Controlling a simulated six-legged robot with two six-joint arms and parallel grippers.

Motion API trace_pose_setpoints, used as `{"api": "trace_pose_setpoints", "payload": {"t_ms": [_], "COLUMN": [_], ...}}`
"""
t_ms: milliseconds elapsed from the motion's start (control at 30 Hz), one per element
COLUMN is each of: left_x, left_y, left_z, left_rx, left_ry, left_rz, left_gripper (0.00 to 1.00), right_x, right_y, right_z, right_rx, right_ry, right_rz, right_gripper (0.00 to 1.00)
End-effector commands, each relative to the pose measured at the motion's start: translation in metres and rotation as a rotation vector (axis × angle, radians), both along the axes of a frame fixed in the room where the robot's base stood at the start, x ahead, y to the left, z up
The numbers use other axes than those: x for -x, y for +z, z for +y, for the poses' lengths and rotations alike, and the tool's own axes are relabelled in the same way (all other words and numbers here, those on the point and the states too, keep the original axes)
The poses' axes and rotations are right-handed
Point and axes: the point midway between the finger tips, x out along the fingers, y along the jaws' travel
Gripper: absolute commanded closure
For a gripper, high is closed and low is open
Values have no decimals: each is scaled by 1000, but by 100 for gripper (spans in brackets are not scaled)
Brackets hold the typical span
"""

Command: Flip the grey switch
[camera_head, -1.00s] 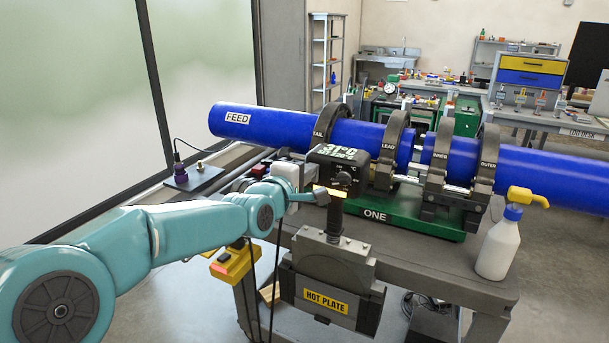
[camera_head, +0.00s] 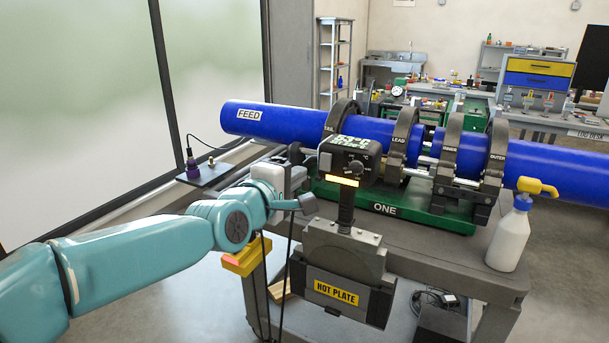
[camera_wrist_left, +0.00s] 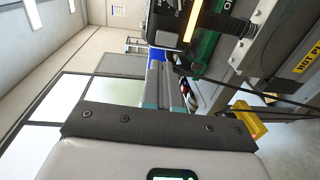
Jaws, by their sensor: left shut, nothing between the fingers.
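I cannot pick out the grey switch for certain. A small toggle (camera_head: 211,161) stands on the grey plate (camera_head: 203,176) by the window, beside a purple plug (camera_head: 192,168). The black control box (camera_head: 350,160) of the hot plate has a lit display and a dark knob. My left gripper (camera_head: 308,203) is shut and empty, just left of the hot plate's handle and apart from it. Its fingers (camera_wrist_left: 168,85) also show in the left wrist view, close together. My right gripper is out of view.
The hot plate (camera_head: 342,292) hangs at the cart's near side. Blue pipes (camera_head: 275,124) lie in the clamps above a green base (camera_head: 400,209). A white bottle (camera_head: 509,238) stands at the cart's right corner. A yellow box (camera_head: 243,257) and dark cables hang below my wrist.

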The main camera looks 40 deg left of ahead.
Motion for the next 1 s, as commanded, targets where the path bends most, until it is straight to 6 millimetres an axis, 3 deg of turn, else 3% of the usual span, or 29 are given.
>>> {"api": "trace_pose_setpoints", "payload": {"t_ms": [233, 867, 967, 1000], "left_x": [23, 24, 4, -8], "left_y": [2, 4, -21, -39], "left_z": [-5, -7, -16, -23], "left_rx": [1, 2, 20, 32], "left_ry": [1, -5, -36, -56], "left_rz": [-1, 5, 68, 113], "left_gripper": [100, 100, 100, 100], "right_x": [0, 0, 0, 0], "right_y": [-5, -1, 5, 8], "right_z": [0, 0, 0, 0], "right_rx": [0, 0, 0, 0], "right_ry": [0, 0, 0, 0], "right_rz": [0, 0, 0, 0], "right_gripper": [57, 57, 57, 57]}}
